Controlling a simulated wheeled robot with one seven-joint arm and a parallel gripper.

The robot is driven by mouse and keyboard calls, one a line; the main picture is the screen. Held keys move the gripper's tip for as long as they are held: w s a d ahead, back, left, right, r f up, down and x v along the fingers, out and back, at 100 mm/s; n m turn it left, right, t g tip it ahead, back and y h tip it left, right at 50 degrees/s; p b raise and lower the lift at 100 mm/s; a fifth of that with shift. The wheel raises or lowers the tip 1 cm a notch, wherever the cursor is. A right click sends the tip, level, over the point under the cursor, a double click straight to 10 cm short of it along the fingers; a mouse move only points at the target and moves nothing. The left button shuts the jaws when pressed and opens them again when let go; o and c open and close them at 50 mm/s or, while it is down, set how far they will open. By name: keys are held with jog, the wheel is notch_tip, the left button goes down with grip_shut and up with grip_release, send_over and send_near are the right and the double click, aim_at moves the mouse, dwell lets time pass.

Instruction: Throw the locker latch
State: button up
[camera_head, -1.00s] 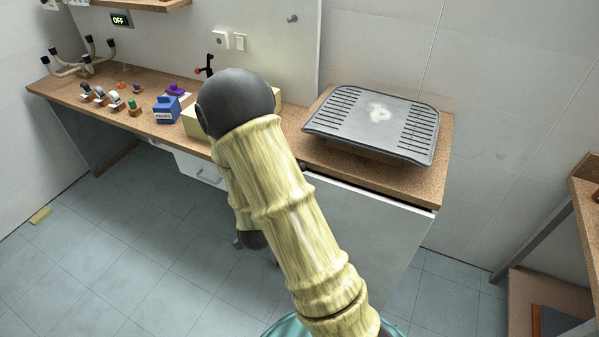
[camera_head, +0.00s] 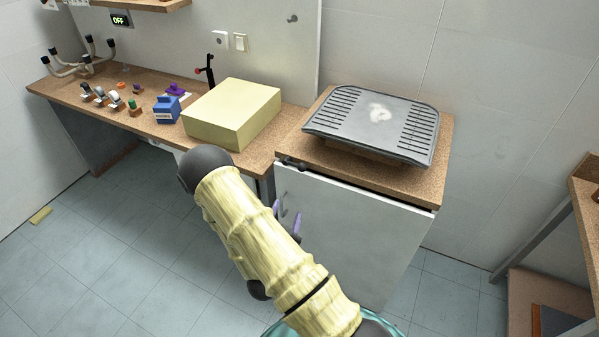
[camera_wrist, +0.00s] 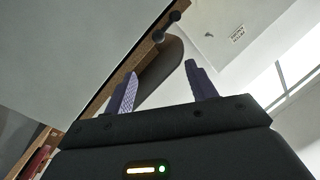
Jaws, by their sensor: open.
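The locker (camera_head: 345,235) is a white-doored cabinet under the right part of the worktop, its door looking shut. A dark latch (camera_head: 292,163) lies at the door's upper left edge, under the worktop. A small grey handle (camera_head: 284,204) is lower on the door. My gripper (camera_head: 287,220) shows purple fingers in front of the door's left side, below the latch; my arm hides part of it. In the wrist view my gripper (camera_wrist: 162,88) is open, with nothing seen held. Two dark knobs, apparently the latch (camera_wrist: 158,36), lie beyond the fingers, apart from them.
A grey slotted tray (camera_head: 375,122) sits above the locker. A yellow box (camera_head: 235,112), a blue block (camera_head: 167,109) and several small items stand on the left worktop (camera_head: 255,155). Another bench (camera_head: 585,190) is at right. Floor at left is mostly clear.

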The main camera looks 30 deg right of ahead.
aim_at(300, 170)
jog(key=p+x, duration=0.4)
jog(key=x, duration=1.3)
jog(key=shift+w+d+p, duration=0.1)
jog(key=shift+w+p, duration=0.05)
jog(key=shift+p, duration=0.15)
